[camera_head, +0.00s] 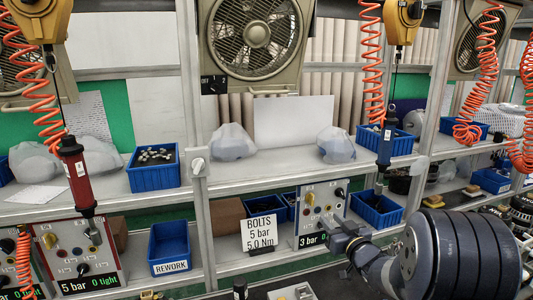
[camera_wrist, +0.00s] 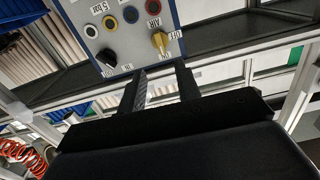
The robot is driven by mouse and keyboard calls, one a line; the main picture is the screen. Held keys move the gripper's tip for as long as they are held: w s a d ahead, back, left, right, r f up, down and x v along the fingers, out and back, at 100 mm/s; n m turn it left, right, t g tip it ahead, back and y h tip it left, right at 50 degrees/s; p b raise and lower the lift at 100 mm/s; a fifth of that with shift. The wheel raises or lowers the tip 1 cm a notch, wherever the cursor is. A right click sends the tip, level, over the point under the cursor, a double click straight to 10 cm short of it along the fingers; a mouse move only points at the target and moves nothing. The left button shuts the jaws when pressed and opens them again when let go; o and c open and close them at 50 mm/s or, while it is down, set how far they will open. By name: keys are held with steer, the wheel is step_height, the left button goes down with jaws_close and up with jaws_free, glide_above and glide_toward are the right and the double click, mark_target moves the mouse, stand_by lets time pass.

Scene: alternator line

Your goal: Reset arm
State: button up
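My arm reaches in from the right in the head view, its dark ribbed link large in the foreground. My gripper (camera_head: 346,238) is at the arm's left end, in front of the grey control panel (camera_head: 318,207) marked 3 bar. In the wrist view the two dark fingers of my gripper (camera_wrist: 159,70) stand apart with nothing seen between them. Beyond the fingertips a control panel (camera_wrist: 122,32) with coloured buttons and a yellow knob shows. I cannot tell whether the fingers touch the panel.
A blue REWORK bin (camera_head: 169,247) stands left of the BOLTS sign (camera_head: 262,233). A red screwdriver (camera_head: 77,172) and a blue one (camera_head: 386,145) hang from coiled hoses. A blue bin of parts (camera_head: 153,170) and bagged items (camera_head: 232,142) sit on the upper shelf.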

steer(key=p+x, duration=0.3)
steer(key=x, duration=0.7)
steer(key=shift+w, duration=0.25)
steer(key=n, duration=0.2)
steer(key=shift+s+n, duration=0.1)
steer(key=shift+n, duration=0.3)
steer(key=n, duration=0.4)
steer(key=shift+p, duration=0.3)
steer(key=b, duration=0.3)
glide_toward(313, 201)
steer(key=shift+s+d+r+n, duration=0.1)
steer(key=shift+s+d+n, duration=0.1)
steer(key=shift+s, duration=0.4)
steer(key=shift+s+d+n, duration=0.1)
steer(key=shift+s+d, duration=0.1)
steer(key=shift+s, duration=0.45)
